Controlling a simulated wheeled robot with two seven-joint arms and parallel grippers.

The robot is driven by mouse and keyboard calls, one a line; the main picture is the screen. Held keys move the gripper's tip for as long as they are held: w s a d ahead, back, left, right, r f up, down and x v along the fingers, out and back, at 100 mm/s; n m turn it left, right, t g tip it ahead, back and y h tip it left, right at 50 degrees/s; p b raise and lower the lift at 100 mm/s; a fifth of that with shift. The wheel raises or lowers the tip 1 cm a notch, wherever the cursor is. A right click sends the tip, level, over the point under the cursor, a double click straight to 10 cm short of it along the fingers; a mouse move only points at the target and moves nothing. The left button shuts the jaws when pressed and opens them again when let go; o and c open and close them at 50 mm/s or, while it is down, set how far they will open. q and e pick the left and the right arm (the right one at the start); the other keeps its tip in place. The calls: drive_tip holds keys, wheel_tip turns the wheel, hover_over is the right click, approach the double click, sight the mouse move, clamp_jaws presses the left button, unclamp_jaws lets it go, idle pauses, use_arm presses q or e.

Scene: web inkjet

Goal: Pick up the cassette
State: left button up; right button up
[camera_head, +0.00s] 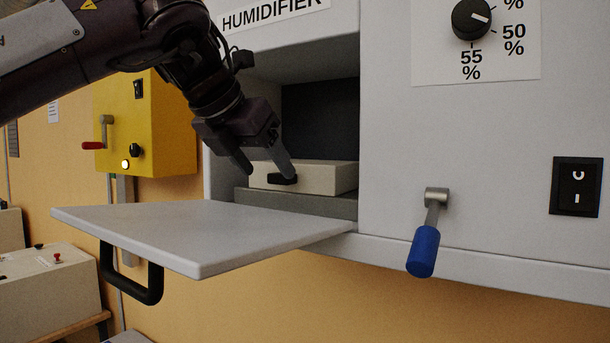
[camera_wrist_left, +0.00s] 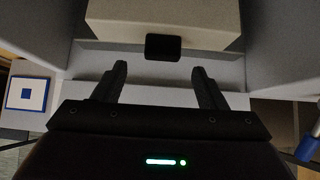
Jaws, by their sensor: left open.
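The cassette (camera_head: 320,177) is a pale beige box with a black handle (camera_head: 283,179) on its front. It sits on a grey ledge inside the open humidifier compartment. My left gripper (camera_head: 268,172) is at the compartment's mouth, just in front of the cassette. In the left wrist view the left gripper (camera_wrist_left: 162,88) is open and empty, with its fingers pointing toward the cassette (camera_wrist_left: 160,18). The black handle (camera_wrist_left: 163,47) lies ahead of the fingertips, roughly centred between them. My right gripper is not in view.
The compartment's door (camera_head: 205,232) is folded down flat below my left gripper, with a black handle underneath. A blue-handled lever (camera_head: 424,250), a black switch (camera_head: 576,186) and a dial (camera_head: 471,18) are on the grey front panel. A yellow box (camera_head: 150,125) hangs on the wall at left.

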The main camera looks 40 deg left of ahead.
sight(277, 178)
use_arm(q)
drive_tip(key=x, duration=0.4)
drive_tip(key=shift+w+r, duration=0.1)
drive_tip(key=shift+w, duration=0.35)
drive_tip(key=shift+s, duration=0.35)
drive_tip(key=c, duration=1)
drive_tip(key=shift+c, duration=1.1)
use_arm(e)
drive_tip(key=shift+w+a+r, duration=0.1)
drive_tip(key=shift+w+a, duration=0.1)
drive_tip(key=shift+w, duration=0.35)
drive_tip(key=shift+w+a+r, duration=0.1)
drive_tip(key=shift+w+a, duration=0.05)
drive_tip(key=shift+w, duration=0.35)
